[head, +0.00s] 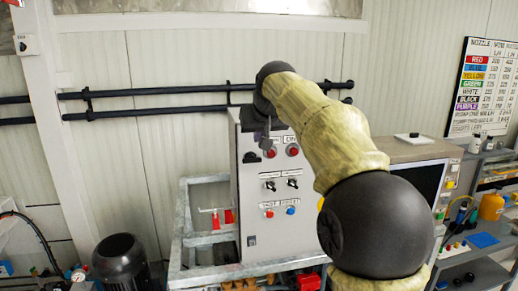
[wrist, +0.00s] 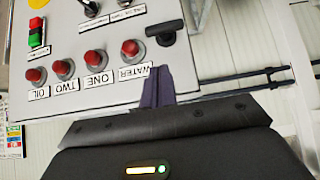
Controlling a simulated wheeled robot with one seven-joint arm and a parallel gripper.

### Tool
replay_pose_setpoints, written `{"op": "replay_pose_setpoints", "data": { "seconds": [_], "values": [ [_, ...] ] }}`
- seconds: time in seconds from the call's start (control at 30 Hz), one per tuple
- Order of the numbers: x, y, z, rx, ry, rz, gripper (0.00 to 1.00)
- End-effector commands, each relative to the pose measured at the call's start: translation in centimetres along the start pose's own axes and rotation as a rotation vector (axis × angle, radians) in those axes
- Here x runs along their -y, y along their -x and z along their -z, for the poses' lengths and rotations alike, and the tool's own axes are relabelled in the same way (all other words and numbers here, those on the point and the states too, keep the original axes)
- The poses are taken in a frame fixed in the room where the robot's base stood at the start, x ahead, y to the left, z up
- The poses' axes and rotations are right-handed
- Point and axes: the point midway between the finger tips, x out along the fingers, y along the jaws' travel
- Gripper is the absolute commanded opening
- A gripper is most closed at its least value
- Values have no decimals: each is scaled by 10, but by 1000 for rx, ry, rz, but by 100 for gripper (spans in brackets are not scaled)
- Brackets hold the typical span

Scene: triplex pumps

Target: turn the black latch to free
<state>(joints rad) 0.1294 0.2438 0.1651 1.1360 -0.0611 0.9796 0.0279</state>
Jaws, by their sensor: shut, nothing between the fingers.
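The black latch (wrist: 168,38) sits near the edge of the grey control cabinet's front panel, beside the WATER button, in the wrist view. It has a rounded knob end and a short bar. In the head view the latch (head: 251,157) shows small at the panel's upper left edge. My gripper (wrist: 158,72) is shut and empty, its dark fingers pointing toward the panel. The fingertips appear just short of the latch in the wrist view; I cannot tell whether they touch the panel. In the head view my gripper (head: 266,143) is small, near the latch.
The cabinet (head: 285,240) carries red buttons (wrist: 95,57), switches and labels close around the latch. A second dark latch (head: 251,240) is lower on the panel's left edge. Black pipes (head: 150,90) run along the wall behind. A metal frame (head: 190,262) stands at the left.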

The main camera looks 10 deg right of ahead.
Motion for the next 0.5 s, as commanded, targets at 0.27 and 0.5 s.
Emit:
{"op": "replay_pose_setpoints", "data": {
  "seconds": [0.27, 0.5],
  "values": [
    [0, -26, -20, 2, 0, 1, 0],
    [1, -35, -28, 0, 0, 1, 0]
  ]
}}
